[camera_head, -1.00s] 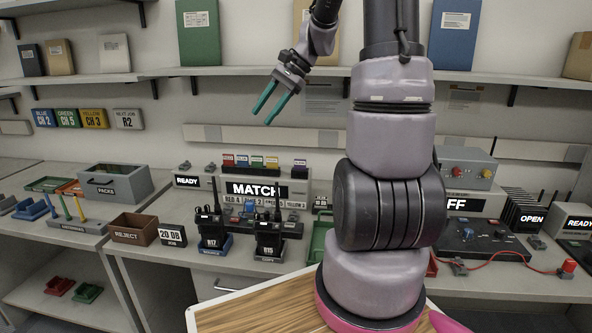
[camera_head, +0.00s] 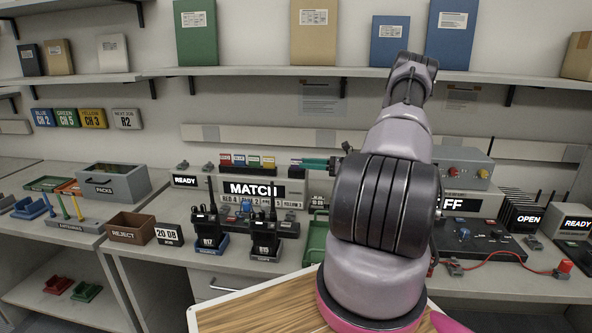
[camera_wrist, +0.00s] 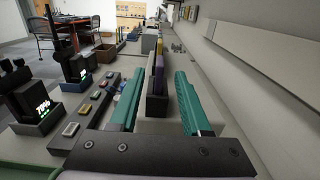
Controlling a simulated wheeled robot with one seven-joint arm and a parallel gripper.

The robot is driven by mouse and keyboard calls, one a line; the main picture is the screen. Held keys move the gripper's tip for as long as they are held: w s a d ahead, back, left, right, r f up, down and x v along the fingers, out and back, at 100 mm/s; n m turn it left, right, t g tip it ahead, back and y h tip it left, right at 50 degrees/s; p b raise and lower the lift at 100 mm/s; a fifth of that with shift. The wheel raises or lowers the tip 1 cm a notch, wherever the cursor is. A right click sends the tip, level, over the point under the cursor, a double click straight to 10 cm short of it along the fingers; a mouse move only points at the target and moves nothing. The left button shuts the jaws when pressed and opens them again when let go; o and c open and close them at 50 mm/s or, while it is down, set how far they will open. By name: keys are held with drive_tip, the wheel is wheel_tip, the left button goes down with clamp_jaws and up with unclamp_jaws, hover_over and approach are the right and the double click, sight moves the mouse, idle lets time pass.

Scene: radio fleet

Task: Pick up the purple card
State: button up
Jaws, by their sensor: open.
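The purple card (camera_wrist: 158,80) shows upright in a dark holder (camera_wrist: 157,107) in the wrist view, with a yellow card (camera_wrist: 160,46) behind it. My gripper (camera_wrist: 159,74) is open and empty, its teal fingers on either side of the purple card in that view. I cannot tell how far the fingers reach past the card. In the head view my gripper (camera_head: 294,162) is level and points left at the right end of the card row, near the yellow card (camera_head: 268,162).
A MATCH sign (camera_head: 250,189) stands below the card row. Two radios (camera_head: 208,228) stand in docks in front. A grey wall rail (camera_wrist: 260,65) runs close on the right in the wrist view. The REJECT bin (camera_head: 130,228) is at left.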

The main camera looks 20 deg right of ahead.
drive_tip(key=x, duration=0.7)
drive_tip(key=shift+f, duration=0.2)
clamp_jaws()
